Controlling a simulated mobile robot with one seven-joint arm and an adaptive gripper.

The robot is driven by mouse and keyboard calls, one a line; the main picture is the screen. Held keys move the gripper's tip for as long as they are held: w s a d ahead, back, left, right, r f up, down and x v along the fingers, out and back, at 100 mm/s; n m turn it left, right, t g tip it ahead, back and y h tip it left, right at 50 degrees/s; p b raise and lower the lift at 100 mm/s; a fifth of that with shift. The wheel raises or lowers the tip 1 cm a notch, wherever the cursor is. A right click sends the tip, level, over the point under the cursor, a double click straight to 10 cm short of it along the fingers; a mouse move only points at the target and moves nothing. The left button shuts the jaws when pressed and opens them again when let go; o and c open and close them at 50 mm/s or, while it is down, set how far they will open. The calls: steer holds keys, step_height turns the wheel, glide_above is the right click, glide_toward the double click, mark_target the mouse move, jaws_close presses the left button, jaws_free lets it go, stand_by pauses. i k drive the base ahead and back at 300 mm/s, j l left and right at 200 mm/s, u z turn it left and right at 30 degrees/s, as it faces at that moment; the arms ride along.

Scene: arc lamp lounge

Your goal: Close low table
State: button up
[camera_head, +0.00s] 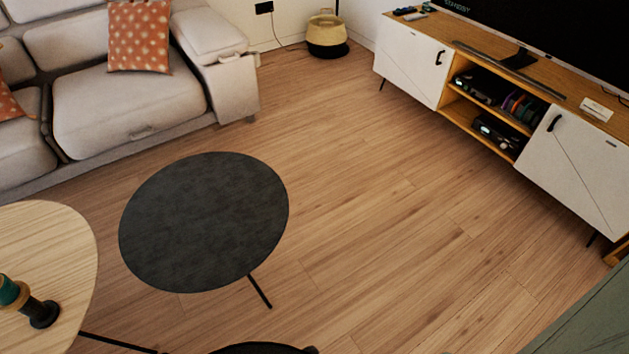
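A low wooden TV table (460,40) stands along the wall at upper right. Its left white door (408,68) and right white door (575,165) look flush with the front, each with a black handle on the side towards the middle. The open shelves (490,113) between them hold dark devices and several upright cases. The far right end of this table is cut off by the picture edge. Two other low tables show: a round black one (205,220) and a pale wooden one (45,245) at left. My gripper is not in view.
A beige sofa (130,105) with orange cushions stands at upper left. A black and cream basket-like object (327,37) is by the wall. A green surface (590,315) fills the lower right corner. Wooden floor (390,210) is clear between the black table and TV table.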

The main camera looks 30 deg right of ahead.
mark_target(203, 221)
steer(key=l+z, duration=0.35)
steer(key=i+l, duration=0.15)
steer(key=l, duration=0.15)
steer(key=i+l, duration=0.15)
steer(key=l, duration=0.2)
steer(key=i+l, duration=0.15)
steer(key=l, duration=0.15)
steer(key=i+l, duration=0.15)
steer(key=l, duration=0.15)
